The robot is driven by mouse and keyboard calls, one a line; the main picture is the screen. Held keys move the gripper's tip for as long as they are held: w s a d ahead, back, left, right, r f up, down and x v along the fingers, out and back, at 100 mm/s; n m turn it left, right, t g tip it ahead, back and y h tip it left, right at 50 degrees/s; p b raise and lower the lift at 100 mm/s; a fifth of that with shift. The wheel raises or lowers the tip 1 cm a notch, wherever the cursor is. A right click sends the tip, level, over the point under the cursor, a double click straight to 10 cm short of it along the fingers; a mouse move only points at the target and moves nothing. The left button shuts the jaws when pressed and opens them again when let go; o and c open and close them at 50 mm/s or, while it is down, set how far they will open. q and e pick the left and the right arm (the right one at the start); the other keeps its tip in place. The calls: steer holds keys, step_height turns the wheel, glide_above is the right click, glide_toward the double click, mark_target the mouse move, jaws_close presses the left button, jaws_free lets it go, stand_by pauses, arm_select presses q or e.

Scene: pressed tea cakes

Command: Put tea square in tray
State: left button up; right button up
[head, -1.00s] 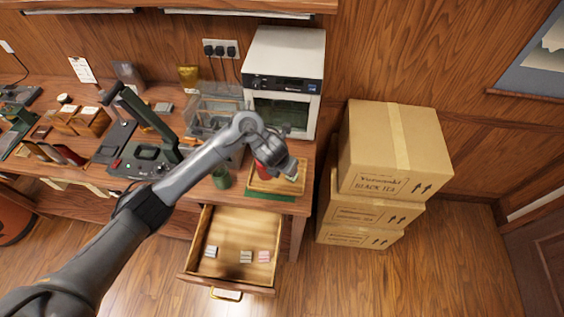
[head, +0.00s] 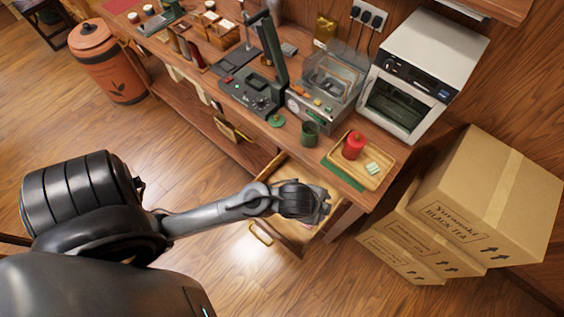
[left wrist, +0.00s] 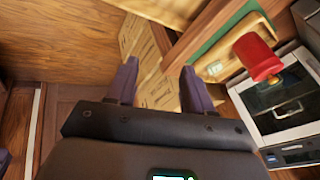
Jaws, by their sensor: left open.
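A wooden tray (head: 343,165) sits at the counter's right end. A pale green-white tea square (head: 373,168) lies in it beside a red canister (head: 353,146). In the left wrist view the tray (left wrist: 205,72) and red canister (left wrist: 257,56) show at upper right. My left gripper (head: 322,208) is over the open drawer (head: 279,243), in front of and below the tray. The wrist view shows its fingers (left wrist: 157,72) apart with nothing held between them. My arm hides most of the drawer's inside, so the tea squares in it cannot be made out. My right gripper is not in view.
A green mat (head: 343,176) lies under the tray's front edge. A green cup (head: 310,132) stands left of it and an oven (head: 421,75) behind it. Stacked cardboard boxes (head: 480,205) stand to the right. Open floor lies in front of the drawer.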

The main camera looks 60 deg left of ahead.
arm_select(q)
steer(key=s+a+n+g, duration=0.2)
steer(key=s+a+n, duration=0.4)
steer(key=s+n, duration=0.2)
steer(key=shift+s+r+n+y, duration=0.3)
steer(key=shift+s+r+n, duration=0.1)
steer(key=shift+s, duration=0.7)
